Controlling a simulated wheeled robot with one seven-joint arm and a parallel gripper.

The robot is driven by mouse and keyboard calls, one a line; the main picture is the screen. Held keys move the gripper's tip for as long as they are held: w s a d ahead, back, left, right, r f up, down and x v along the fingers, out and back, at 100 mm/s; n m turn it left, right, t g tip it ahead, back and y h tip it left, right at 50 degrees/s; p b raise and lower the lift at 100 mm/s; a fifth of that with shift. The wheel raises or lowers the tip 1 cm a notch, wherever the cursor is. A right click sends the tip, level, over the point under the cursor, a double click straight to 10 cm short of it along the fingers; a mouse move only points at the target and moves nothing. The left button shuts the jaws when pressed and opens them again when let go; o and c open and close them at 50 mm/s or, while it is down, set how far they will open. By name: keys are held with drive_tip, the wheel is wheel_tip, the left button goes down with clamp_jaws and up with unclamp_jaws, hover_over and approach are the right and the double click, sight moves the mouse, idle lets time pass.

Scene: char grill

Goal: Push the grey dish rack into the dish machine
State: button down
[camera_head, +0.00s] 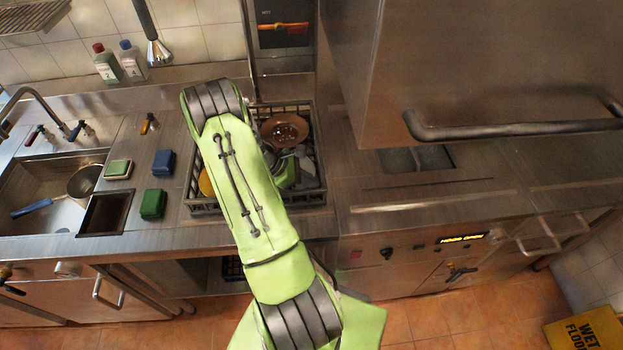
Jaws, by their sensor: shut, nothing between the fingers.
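The grey dish rack (206,208) sits on the steel counter left of the dish machine (410,262). A brown dish (284,130) and other ware lie in it, and something yellow shows at its left side. My lime-green arm crosses over the rack and hides its middle. My gripper (306,163) is low over the right part of the rack, partly hidden by my arm; it is shut and empty. I cannot tell whether it touches the rack. The machine's steel hood (450,60) is raised, and its display (462,239) reads "HOOD OPEN".
The hood's dark bar handle (510,130) juts out at the right. A sink (35,185) with a pan (84,182) is at the left. Sponges and a blue block (163,163) lie between sink and rack. A yellow wet-floor sign (588,330) stands at the lower right.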

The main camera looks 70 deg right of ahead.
drive_tip(key=shift+s+d, duration=0.15)
drive_tip(key=shift+s, duration=0.1)
drive_tip(key=s+d, duration=0.3)
drive_tip(key=s, duration=0.3)
drive_tip(key=s+d, duration=0.3)
drive_tip(key=s, duration=0.4)
drive_tip(key=s+d, duration=0.4)
drive_tip(key=s, duration=0.3)
drive_tip(key=shift+s+f, duration=0.1)
drive_tip(key=shift+s, duration=0.1)
